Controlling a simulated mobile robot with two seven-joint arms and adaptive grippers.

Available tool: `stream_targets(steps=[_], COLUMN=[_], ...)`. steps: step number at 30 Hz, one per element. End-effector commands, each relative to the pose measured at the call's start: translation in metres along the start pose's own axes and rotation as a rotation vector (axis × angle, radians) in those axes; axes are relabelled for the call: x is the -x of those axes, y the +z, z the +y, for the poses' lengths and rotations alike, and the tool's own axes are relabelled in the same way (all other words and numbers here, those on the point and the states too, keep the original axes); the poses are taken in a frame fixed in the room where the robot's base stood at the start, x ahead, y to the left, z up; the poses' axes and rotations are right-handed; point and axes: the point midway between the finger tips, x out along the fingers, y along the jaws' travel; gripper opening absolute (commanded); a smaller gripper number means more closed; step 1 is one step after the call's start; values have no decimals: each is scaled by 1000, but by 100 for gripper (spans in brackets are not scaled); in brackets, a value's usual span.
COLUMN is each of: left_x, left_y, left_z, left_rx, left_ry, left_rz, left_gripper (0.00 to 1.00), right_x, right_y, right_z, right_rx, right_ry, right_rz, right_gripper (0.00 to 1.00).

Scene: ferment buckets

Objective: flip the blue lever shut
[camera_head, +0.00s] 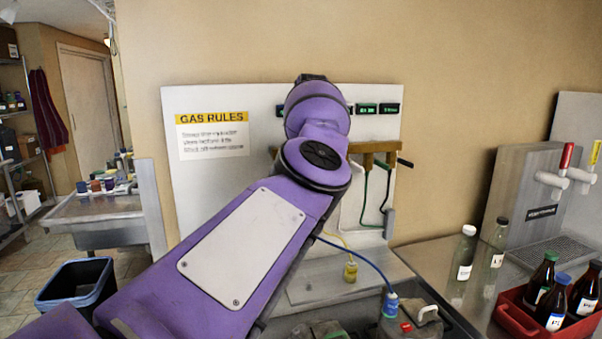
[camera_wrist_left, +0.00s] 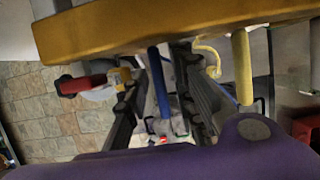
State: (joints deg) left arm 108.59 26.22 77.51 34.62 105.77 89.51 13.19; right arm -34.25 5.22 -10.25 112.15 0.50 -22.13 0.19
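A brass manifold bar (camera_head: 376,147) runs across the white wall panel, mostly hidden behind my purple left arm. A black lever handle (camera_head: 404,162) sticks out at its right end. I cannot make out a blue lever in the head view. In the left wrist view the brass bar (camera_wrist_left: 190,25) crosses the top. My left gripper (camera_wrist_left: 160,62) has two black fingers standing apart below the bar. A blue upright piece (camera_wrist_left: 161,88) shows between them; I cannot tell whether it is the lever or a hose, or whether the fingers touch it. My right gripper is out of view.
A yellow hose piece (camera_wrist_left: 241,65) hangs right of the fingers, and a red-ended piece (camera_wrist_left: 80,84) lies left. Below the panel are a yellow fitting (camera_head: 350,271) and a blue-capped fitting (camera_head: 390,305). Bottles and a red crate (camera_head: 512,315) stand at right.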

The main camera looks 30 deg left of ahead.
Motion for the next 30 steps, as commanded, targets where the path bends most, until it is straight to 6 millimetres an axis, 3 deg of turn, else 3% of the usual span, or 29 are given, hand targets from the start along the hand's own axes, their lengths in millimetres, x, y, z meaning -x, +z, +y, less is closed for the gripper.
stream_targets(steps=[11, 14, 24, 30], left_x=[4, 17, 88, 113], left_y=[0, 0, 1, 0], left_z=[0, 0, 0, 0], left_rx=[-2, -1, -1, -1], left_ry=[0, -1, -2, -1], left_rz=[-1, -1, -3, -1], left_gripper=[28, 28, 28, 28], right_x=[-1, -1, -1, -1], right_y=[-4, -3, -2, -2], right_z=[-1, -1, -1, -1], right_rx=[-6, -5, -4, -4], right_ry=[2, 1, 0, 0], right_rz=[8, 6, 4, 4], right_gripper=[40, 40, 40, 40])
